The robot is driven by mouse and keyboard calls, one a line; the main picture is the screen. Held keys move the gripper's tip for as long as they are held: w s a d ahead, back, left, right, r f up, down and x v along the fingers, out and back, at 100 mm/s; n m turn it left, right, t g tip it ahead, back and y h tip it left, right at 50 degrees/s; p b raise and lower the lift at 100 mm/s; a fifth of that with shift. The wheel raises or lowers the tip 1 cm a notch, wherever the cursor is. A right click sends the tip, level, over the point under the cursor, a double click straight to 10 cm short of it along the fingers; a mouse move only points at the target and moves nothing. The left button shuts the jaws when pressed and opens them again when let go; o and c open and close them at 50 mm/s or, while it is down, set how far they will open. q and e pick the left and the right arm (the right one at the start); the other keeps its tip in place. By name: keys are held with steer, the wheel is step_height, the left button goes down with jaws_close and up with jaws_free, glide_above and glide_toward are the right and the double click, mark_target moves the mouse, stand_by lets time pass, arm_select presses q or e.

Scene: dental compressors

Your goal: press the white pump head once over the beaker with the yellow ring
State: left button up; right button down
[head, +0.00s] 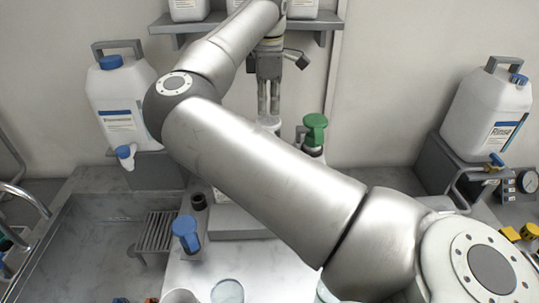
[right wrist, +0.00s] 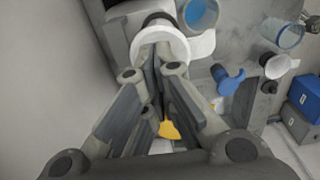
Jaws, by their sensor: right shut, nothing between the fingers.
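The white pump head (head: 268,121) shows in the head view just under my right gripper (head: 268,112), partly hidden by it. In the right wrist view a white round top (right wrist: 160,38), which looks like this pump head, lies just beyond the fingertips of my right gripper (right wrist: 154,66). The fingers are shut and empty, pointing down in the head view. I cannot tell whether they touch the pump head. A yellow patch (right wrist: 169,130) shows between the fingers in the right wrist view; I cannot tell whether it is the beaker's yellow ring. My left gripper is out of view.
A green pump head (head: 315,124) stands right of the white one. A blue pump head (head: 186,231) stands nearer, beside the sink (head: 75,245). A clear beaker (head: 228,291) is at the front edge. White jugs (head: 122,98) and (head: 487,110) stand left and right. My right arm hides much of the middle.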

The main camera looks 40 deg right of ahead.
step_height(320, 180, up, 6)
steer(key=p, duration=0.3)
steer(key=shift+p, duration=0.35)
stand_by(0.4)
